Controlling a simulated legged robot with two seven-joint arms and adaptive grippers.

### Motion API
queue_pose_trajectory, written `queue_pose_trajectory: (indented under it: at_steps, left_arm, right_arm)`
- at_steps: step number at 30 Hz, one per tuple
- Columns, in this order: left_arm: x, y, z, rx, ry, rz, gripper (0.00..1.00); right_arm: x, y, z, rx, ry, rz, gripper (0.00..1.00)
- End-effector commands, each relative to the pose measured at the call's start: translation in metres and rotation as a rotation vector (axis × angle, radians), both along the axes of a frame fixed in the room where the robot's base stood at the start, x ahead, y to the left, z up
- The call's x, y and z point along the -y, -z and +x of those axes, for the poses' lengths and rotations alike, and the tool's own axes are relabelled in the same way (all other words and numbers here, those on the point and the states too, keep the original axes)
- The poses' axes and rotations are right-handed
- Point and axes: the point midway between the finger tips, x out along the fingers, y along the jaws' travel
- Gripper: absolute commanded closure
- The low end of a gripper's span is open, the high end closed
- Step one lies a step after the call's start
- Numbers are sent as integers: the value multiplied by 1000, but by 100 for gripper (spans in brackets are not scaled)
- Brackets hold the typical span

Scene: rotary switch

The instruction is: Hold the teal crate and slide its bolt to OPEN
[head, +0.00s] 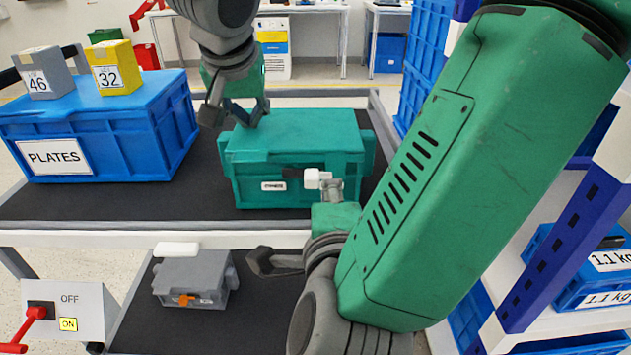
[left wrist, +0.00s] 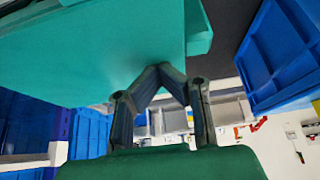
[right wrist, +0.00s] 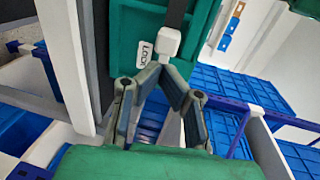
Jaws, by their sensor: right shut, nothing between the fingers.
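The teal crate (head: 300,165) stands on the dark upper shelf, lid up. Its front has a white label (head: 273,186) too small to read. A white bolt knob (head: 312,178) sits right of that label on a dark bar; it also shows in the right wrist view (right wrist: 167,45), beside a LOCK label (right wrist: 145,55). My left gripper (head: 250,120) is at the crate's top left, fingertips together against the teal surface (left wrist: 90,50); I see nothing pinched between them. My right gripper (head: 332,188) is shut and empty, its fingertips (right wrist: 162,68) right by the knob. Contact is unclear.
A blue PLATES crate (head: 110,140) stands left, with grey (head: 42,72) and yellow (head: 113,68) boxes on it. Blue bins and shelving (head: 560,290) crowd the right.

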Motion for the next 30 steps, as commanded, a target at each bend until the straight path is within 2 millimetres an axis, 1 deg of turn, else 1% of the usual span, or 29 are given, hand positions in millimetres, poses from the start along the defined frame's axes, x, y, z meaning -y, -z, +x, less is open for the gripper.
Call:
queue_pose_trajectory:
  at_steps: [1, 30]
  left_arm:
    - [0, 4, -2, -9, -1, 3, 100]
    - [0, 4, -2, -9, -1, 3, 100]
  right_arm:
    - [0, 0, 0, 0, 0, 0, 100]
    - [-24, 1, 0, 0, 0, 0, 100]
